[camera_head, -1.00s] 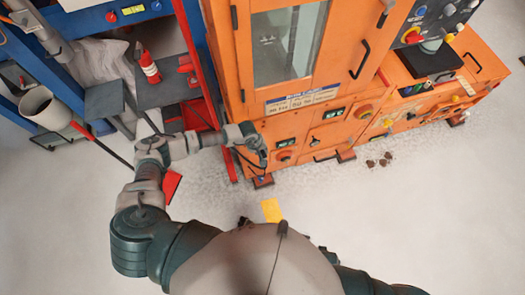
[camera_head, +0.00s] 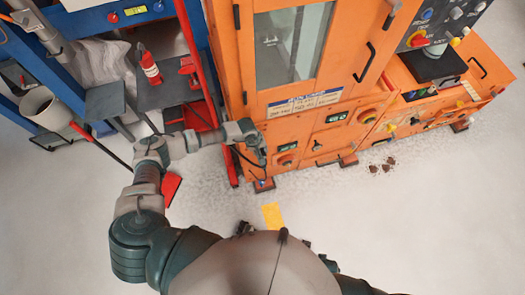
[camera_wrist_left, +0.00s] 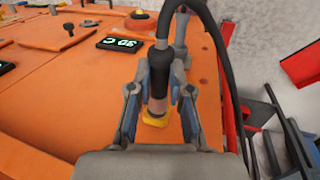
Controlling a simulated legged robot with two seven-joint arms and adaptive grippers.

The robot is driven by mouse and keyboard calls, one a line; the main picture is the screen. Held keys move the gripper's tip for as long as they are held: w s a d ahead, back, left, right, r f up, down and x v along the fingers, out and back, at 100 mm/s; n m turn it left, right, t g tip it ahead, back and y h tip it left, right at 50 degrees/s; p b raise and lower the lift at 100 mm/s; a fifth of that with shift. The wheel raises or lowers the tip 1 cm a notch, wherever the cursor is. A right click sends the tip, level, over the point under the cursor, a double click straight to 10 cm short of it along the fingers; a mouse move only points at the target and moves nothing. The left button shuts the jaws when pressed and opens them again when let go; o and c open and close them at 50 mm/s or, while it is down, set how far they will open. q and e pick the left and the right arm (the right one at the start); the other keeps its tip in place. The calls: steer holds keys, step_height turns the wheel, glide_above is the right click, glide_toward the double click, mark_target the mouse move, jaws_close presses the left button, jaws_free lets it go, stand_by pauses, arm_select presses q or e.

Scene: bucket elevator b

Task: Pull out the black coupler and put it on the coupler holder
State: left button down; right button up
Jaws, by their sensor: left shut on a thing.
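The black coupler (camera_wrist_left: 158,72) is between the two fingers of my left gripper (camera_wrist_left: 157,93) in the left wrist view, and the gripper is shut on it. A thick black cable curves off from its upper end to the right. A yellow piece (camera_wrist_left: 156,117) shows just below the coupler's lower end, close to the orange panel. I cannot tell whether the coupler is still joined to it. In the head view my left gripper (camera_head: 258,152) is at the left front of the orange machine, and the coupler is too small to make out. I cannot identify the coupler holder. My right gripper is out of view.
The orange machine (camera_head: 330,110) has knobs, handles and small displays. A red upright frame (camera_head: 205,80) stands at its left, by a blue rack (camera_head: 110,18). A yellow piece (camera_head: 272,215) and brown bits (camera_head: 381,168) lie on the floor. Open grey floor lies in front.

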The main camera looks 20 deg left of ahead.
arm_select(q)
steer(key=shift+w+a, duration=0.15)
steer(key=shift+a, duration=0.05)
steer(key=c, duration=1)
jaws_free()
steer(key=v, duration=1.1)
steer(key=shift+a+r, duration=0.15)
steer(key=shift+r, duration=0.25)
